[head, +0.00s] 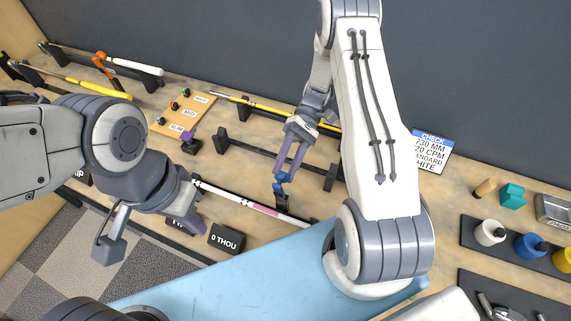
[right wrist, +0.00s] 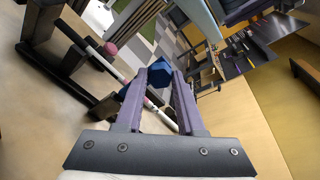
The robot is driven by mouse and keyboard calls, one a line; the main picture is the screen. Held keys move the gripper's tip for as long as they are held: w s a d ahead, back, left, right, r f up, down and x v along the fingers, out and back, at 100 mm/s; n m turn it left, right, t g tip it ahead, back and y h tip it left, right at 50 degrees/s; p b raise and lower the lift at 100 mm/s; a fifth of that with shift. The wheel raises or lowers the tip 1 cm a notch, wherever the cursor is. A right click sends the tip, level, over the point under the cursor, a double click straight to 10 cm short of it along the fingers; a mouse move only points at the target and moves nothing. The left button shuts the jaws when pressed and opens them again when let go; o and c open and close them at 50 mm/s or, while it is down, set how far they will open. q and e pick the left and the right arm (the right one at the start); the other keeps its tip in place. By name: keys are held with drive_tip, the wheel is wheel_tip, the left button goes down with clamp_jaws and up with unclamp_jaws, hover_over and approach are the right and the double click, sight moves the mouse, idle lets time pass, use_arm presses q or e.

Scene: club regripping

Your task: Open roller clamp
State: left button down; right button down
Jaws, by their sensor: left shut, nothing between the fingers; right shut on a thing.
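My right gripper (head: 282,178) is shut on a small blue part (head: 281,187), which looks like the knob of the roller clamp. The blue part also shows between the fingertips in the right wrist view (right wrist: 160,75). Below it stands a black block (head: 283,202), which seems to be the clamp body, at the white club shaft (head: 230,197) with a pink section. Whether the clamp is open cannot be told. My left gripper (head: 198,226) is shut and empty near the shaft's left part, beside the black 0 THOU block; its fingers are partly hidden by its own wrist.
The 0 THOU block (head: 227,239) sits in front of the shaft. A purple-topped black stand (head: 190,143) is behind it. Paint pots (head: 490,231) stand at right.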

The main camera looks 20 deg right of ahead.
drive_tip(key=shift+f, duration=0.1)
drive_tip(key=c, duration=0.5)
unclamp_jaws()
drive_tip(key=shift+a, duration=0.1)
drive_tip(key=b+v, duration=0.4)
drive_tip(key=v, duration=0.6)
drive_tip(key=shift+w+d, duration=0.15)
drive_tip(key=shift+d, duration=0.05)
